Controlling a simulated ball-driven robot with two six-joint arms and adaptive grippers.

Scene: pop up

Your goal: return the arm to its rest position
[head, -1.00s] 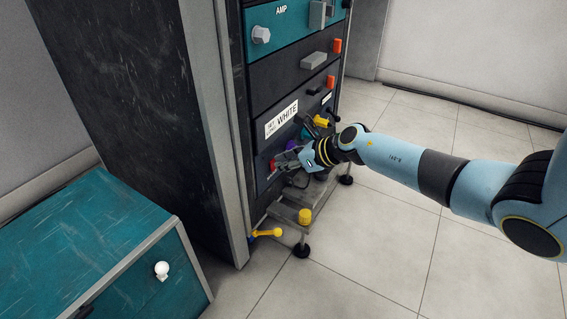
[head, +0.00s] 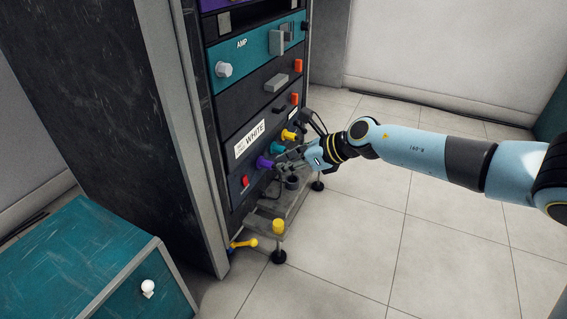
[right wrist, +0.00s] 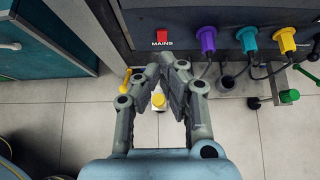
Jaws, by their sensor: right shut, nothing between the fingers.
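My right gripper (head: 284,160) is in front of the lower part of the equipment rack, its arm coming in from the right. In the right wrist view the same gripper (right wrist: 172,62) has its fingertips together with nothing between them. It is apart from the rack's lower panel, which carries a red MAINS switch (right wrist: 162,37) and purple (right wrist: 207,40), teal (right wrist: 246,40) and yellow (right wrist: 284,40) plugs with cables. My left gripper is not in view.
The tall rack has a WHITE label (head: 252,138) and a teal AMP panel (head: 240,66). A teal cabinet (head: 75,260) is at lower left. The tiled floor to the right is clear.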

